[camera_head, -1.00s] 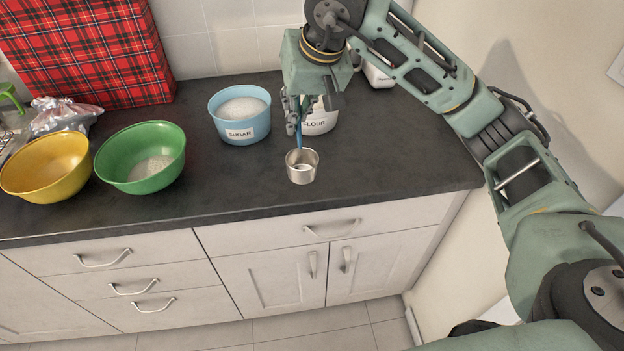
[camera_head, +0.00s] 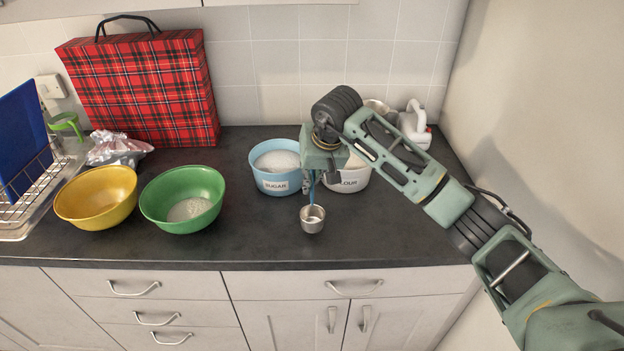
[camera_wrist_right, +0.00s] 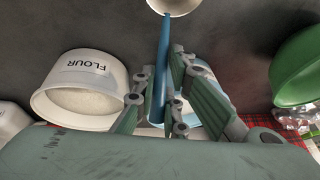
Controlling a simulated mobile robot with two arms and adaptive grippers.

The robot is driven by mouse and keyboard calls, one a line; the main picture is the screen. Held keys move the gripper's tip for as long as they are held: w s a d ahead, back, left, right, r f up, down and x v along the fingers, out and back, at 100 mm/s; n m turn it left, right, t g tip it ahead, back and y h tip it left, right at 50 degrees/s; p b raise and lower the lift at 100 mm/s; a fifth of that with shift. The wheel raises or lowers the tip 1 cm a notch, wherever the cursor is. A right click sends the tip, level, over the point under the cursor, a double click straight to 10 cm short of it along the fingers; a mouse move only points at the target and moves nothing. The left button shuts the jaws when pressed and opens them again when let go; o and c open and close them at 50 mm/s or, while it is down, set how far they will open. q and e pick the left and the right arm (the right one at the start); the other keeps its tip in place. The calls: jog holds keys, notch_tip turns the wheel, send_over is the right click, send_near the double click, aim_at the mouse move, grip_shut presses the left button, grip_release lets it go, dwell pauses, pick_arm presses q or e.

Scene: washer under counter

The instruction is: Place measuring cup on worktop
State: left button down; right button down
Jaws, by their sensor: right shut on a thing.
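A small metal measuring cup (camera_head: 312,219) with a blue handle is at the front middle of the dark worktop (camera_head: 262,240). Its bowl appears on or just above the worktop; I cannot tell if it touches. My right gripper (camera_head: 312,180) is shut on the blue handle. In the right wrist view, the fingers (camera_wrist_right: 167,100) pinch the blue handle (camera_wrist_right: 161,62), and part of the metal bowl (camera_wrist_right: 174,6) shows at the top edge. My left gripper is not in view.
Behind the gripper stand a blue sugar tub (camera_head: 275,182) and a white flour tub (camera_head: 351,181). A green bowl (camera_head: 160,203) with white contents and a yellow bowl (camera_head: 97,218) stand left. A red tartan bag (camera_head: 140,90) is behind them. The front right worktop is clear.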

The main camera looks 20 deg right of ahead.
jog(key=shift+f, duration=0.65)
jog(key=shift+f+p, duration=0.3)
jog(key=shift+f, duration=0.3)
jog(key=c, duration=2.3)
grip_release()
jog(key=shift+f, duration=0.1)
jog(key=o, duration=0.5)
